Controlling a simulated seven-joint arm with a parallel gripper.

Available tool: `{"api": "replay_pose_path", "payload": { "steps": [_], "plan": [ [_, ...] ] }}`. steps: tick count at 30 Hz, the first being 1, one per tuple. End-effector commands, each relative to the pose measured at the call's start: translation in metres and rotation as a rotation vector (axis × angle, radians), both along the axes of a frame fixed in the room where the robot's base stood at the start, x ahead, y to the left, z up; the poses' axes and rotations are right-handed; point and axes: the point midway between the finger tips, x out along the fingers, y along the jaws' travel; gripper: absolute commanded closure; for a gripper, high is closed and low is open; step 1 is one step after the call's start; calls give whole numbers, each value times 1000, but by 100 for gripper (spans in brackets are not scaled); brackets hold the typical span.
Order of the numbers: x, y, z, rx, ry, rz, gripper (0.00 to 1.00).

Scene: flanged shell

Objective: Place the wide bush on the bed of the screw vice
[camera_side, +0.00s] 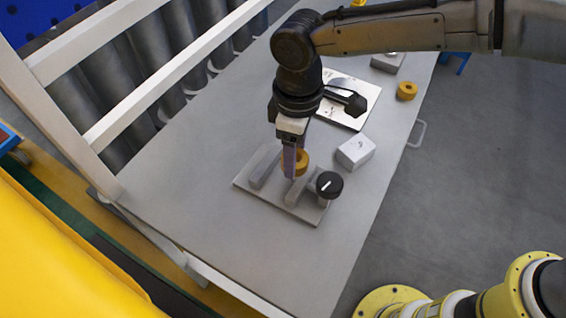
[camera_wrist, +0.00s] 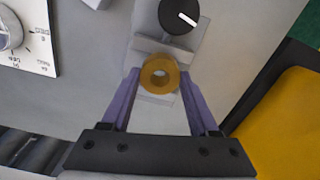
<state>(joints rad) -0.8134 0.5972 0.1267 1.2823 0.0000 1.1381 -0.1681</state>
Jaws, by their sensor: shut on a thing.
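A yellow ring-shaped bush (camera_side: 302,160) is between the fingers of my gripper (camera_side: 294,164). The wrist view shows the bush (camera_wrist: 160,74) with its hole facing the camera and my gripper's purple fingers (camera_wrist: 160,88) shut on its two sides. The screw vice (camera_side: 243,184) is a grey base with two raised jaws and a black knob (camera_side: 329,184) at its right. In the wrist view the black knob (camera_wrist: 179,15) is above the bush. My gripper is over the vice, between its jaws. I cannot tell whether the bush touches the bed.
A white box (camera_side: 355,151) stands right of the vice. Behind are a white plate (camera_side: 358,101) with a dark part on it, another yellow ring (camera_side: 407,91) and a grey block (camera_side: 388,62). The table front (camera_side: 285,265) is clear.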

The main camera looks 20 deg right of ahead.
Motion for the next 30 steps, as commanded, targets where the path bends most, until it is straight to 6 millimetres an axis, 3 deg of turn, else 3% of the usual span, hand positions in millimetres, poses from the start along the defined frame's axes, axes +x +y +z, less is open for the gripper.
{"api": "replay_pose_path", "payload": {
  "steps": [6, 11, 18, 29, 30],
  "plan": [
    [12, 13, -19, 4, -4, 0, 100],
    [17, 17, -27, 3, -3, 0, 100],
    [16, 17, -56, 2, -1, 0, 100],
    [17, 17, -59, 3, -3, 0, 100],
    [16, 17, -61, 2, -2, 0, 37]
  ]
}}
